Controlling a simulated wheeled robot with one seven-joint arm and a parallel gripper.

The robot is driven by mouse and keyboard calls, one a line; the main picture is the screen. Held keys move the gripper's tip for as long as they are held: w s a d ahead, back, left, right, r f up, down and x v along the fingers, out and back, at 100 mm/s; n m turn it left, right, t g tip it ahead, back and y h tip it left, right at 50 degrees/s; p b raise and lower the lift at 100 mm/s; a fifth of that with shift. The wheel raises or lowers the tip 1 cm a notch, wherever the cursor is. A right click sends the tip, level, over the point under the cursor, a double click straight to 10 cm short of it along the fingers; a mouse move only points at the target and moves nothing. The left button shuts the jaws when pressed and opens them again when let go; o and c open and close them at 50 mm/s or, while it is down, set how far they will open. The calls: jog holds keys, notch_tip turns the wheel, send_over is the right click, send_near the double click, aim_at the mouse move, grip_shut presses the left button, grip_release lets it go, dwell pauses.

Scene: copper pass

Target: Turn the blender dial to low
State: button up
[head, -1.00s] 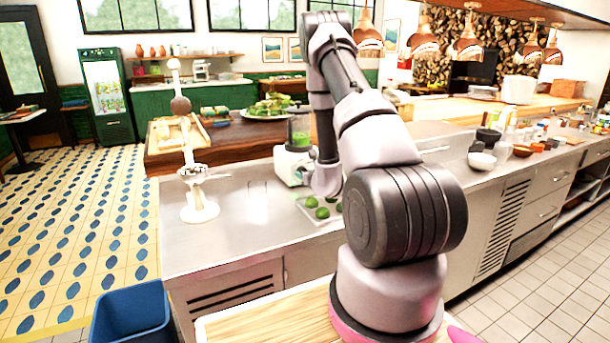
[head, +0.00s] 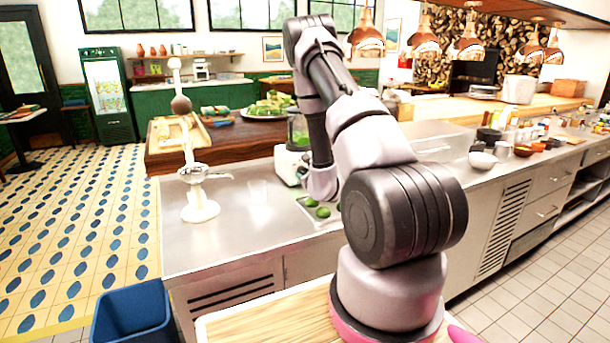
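The blender (head: 288,162) stands on the steel counter, with a white base and a green-tinted jar (head: 298,130). My arm covers its right side. I cannot make out the dial in this view. My arm reaches over the counter and its end comes down close beside the blender, on the right in the picture. The fingers of my gripper are hidden behind my own arm, so I cannot see whether they touch anything.
Green limes (head: 322,212) lie on a small tray just in front of the blender. A white juicer stand (head: 198,205) is at the left of the steel counter (head: 245,235). A clear box (head: 440,140) and bowls (head: 482,160) are to the right. A blue bin (head: 132,315) stands on the floor.

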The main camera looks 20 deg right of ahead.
jog(key=o, duration=0.4)
jog(key=v, duration=1)
jog(key=shift+s+r, duration=0.1)
jog(key=shift+s, duration=0.3)
